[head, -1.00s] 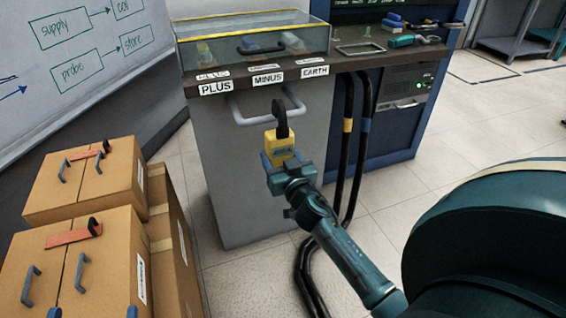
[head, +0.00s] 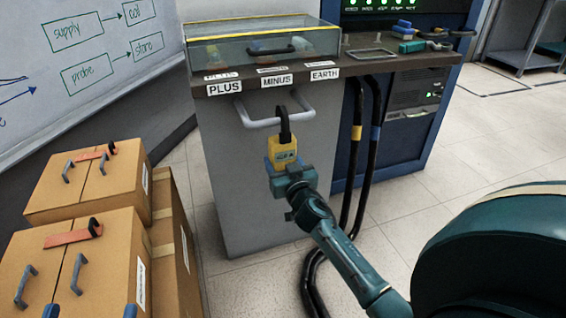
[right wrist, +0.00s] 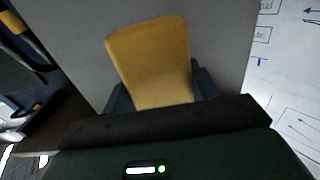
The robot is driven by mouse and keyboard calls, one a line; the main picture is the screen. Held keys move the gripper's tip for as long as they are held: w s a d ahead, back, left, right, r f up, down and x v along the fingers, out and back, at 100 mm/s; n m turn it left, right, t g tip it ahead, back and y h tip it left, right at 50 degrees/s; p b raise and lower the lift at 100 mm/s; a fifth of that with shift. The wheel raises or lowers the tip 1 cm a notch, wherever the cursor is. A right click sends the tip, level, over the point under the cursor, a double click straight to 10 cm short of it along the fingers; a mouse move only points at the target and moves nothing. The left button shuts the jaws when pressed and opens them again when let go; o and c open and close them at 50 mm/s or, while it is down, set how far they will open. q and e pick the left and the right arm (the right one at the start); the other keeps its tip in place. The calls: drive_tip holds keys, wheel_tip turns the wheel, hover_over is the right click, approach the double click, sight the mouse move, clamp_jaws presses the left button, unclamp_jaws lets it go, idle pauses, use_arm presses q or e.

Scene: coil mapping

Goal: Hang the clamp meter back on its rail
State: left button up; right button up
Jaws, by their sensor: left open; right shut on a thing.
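The yellow clamp meter (head: 283,151) is upright, with its black jaw (head: 284,122) pointing up. My right gripper (head: 283,165) is shut on the meter's lower body. The grey rail (head: 262,123) is on the front of the grey cabinet. The jaw overlaps the rail's bar in the head view; I cannot tell whether it is around the bar or in front of it. In the right wrist view the meter's yellow back (right wrist: 150,60) is between the fingers, and its jaw is hidden. Only two blue fingertips of my left gripper (head: 93,312) show, spread apart at the bottom left.
A dark worktop (head: 350,68) with a glass case (head: 262,42) is above the rail. PLUS, MINUS and EARTH labels are on its edge. Black cables (head: 373,140) hang just right of the rail. Cardboard boxes (head: 90,190) stand at left. Floor between is clear.

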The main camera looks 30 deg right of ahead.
idle(0.3)
drive_tip(key=o, duration=1.4)
drive_tip(key=shift+f, duration=0.1)
drive_tip(key=shift+c, duration=0.2)
drive_tip(key=shift+s, duration=0.1)
